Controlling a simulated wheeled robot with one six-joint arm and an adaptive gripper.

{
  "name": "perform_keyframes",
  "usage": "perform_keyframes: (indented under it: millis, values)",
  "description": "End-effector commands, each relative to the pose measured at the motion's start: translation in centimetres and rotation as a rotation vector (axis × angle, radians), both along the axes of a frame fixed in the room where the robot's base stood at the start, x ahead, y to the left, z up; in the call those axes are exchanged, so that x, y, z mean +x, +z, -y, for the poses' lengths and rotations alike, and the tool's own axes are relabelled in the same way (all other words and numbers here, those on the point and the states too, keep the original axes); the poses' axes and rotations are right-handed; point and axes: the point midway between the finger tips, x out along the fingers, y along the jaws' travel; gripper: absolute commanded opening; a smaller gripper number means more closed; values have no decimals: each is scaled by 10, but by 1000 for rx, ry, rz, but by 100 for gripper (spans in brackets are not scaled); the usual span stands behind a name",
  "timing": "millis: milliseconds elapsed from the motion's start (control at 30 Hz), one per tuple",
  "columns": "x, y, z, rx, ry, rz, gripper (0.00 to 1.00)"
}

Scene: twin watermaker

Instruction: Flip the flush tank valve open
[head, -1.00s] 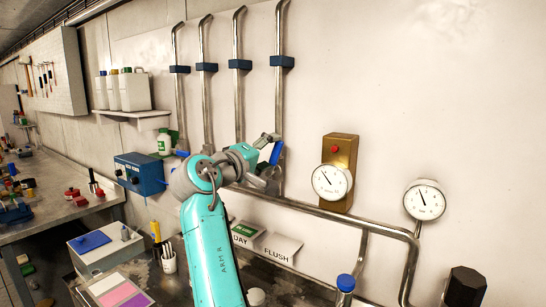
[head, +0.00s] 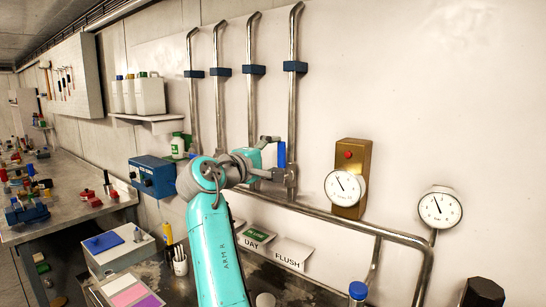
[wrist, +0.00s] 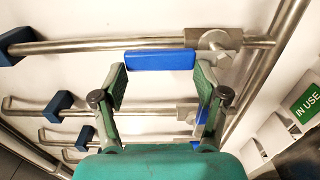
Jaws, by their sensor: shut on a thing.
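The flush valve's blue handle (head: 281,155) stands upright beside the rightmost vertical pipe, above the metal valve body (head: 291,181). In the wrist view the handle (wrist: 160,60) lies between my two green finger pads, along the line of its pipe, with the valve body (wrist: 213,40) just right of it. My gripper (wrist: 162,70) is shut on the handle, one finger at each end. In the head view my gripper (head: 270,160) reaches the handle from the left, and its fingers are partly hidden. A FLUSH label (head: 292,254) is below on the bench.
Other pipes with blue clamps (head: 254,70) run to the left. A horizontal pipe (head: 330,216) runs below the valve toward two gauges (head: 345,188). A blue box (head: 153,178) and a shelf with jugs (head: 148,95) are left of my arm.

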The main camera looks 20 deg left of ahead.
Motion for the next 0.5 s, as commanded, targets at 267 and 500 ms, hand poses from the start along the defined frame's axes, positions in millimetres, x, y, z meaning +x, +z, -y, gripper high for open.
perform_keyframes:
  millis: [267,500]
  values:
    - [2,3,4,-2,-3,6,95]
    - [1,2,2,-1,-1,4,98]
